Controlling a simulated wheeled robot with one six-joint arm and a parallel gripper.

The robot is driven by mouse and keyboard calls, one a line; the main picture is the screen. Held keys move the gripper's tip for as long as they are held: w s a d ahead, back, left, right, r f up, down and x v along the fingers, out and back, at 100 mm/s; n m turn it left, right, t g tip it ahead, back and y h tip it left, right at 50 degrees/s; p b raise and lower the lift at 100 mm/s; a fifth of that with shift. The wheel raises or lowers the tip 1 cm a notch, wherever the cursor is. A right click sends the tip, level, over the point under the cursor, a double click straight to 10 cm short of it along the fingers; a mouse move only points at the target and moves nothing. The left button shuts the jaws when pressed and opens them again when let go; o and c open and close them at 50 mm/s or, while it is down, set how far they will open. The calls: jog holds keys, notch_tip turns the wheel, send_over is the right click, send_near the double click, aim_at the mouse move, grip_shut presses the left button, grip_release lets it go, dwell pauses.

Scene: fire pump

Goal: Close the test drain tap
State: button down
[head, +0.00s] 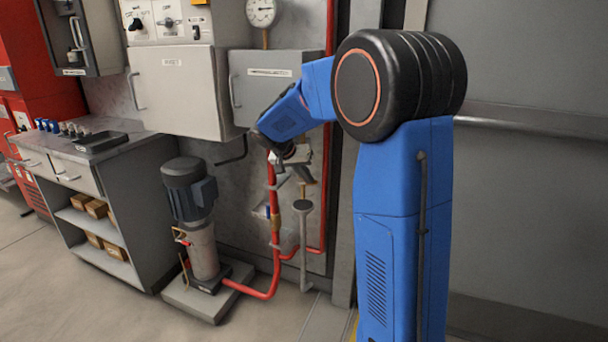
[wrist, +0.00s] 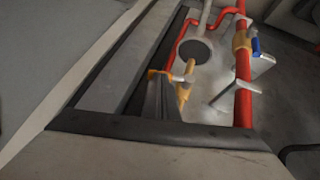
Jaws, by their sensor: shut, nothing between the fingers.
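A small brass tap (head: 303,188) sits above a grey funnel (head: 302,206) on the wall panel. In the wrist view the brass tap (wrist: 187,78) shows in front of the round grey funnel mouth (wrist: 195,50). An orange piece beside it may be its lever. My gripper (head: 305,175) is at the end of the blue arm, just above the tap in the head view. It is shut and holds nothing. A dark narrow shape near the tap in the wrist view may be its fingers; I cannot tell whether they touch the tap. The tap's handle position is unclear.
A red pipe (head: 272,215) with a brass fitting (wrist: 241,40) runs beside the funnel. A blue-and-white part (wrist: 260,55) juts out there. A pump (head: 192,215) stands lower left, below grey cabinets (head: 180,85). A workbench (head: 85,150) is at left. Open floor lies in front.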

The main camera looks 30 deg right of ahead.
jog(key=shift+s+d+f+t+y, duration=0.3)
jog(key=shift+s+d+f, duration=0.15)
jog(key=shift+f, duration=0.25)
jog(key=shift+r, duration=0.1)
dwell(0.4)
jog(key=s+d+v, duration=0.1)
jog(key=v, duration=1.4)
jog(key=shift+s+d+r, duration=0.25)
jog(key=shift+d+r, duration=0.05)
jog(key=shift+d, duration=0.05)
